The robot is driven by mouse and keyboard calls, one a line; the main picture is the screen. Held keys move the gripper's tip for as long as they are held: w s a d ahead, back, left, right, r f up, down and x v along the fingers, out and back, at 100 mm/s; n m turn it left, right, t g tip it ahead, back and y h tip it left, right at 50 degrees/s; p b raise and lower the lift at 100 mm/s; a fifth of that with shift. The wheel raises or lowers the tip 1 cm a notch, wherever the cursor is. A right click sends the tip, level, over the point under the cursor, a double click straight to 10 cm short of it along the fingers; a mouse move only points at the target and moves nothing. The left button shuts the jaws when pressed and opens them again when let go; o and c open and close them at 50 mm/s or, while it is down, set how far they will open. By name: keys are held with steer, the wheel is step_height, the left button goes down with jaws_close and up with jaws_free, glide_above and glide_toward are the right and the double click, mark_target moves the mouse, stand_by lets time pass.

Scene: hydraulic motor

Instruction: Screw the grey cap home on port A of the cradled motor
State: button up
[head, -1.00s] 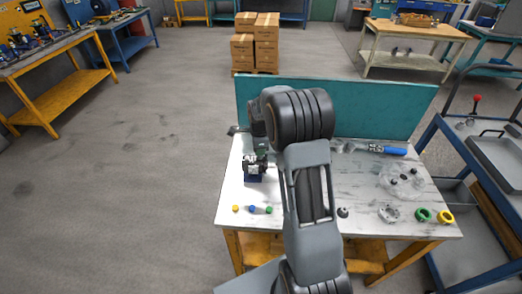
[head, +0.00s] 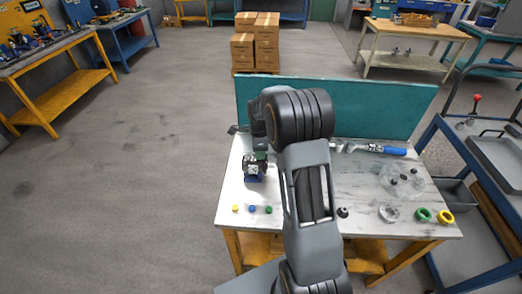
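The motor (head: 256,164) sits in a blue cradle (head: 254,179) on the left part of the white table. It is small and dark with pale parts, and my arm partly crowds it from above. My gripper (head: 261,152) is at the end of the arm, just above or behind the motor's top. It is too small and dark to show its fingers or anything between them. I cannot make out the grey cap or port A. Whether my gripper touches the motor is also unclear.
Yellow, blue and green caps (head: 252,209) lie in front of the motor. A small dark part (head: 342,212), a clear ring (head: 388,213), a green ring (head: 423,215) and a yellow ring (head: 446,217) lie right. A blue-handled tool (head: 388,150) lies near the teal back panel (head: 385,103).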

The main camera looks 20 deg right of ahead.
steer(key=shift+r, duration=0.15)
steer(key=shift+r+p, duration=1.2)
steer(key=shift+r, duration=0.45)
steer(key=shift+o, duration=0.4)
steer(key=o, duration=0.5)
step_height(320, 180, up, 6)
steer(key=p, duration=0.4)
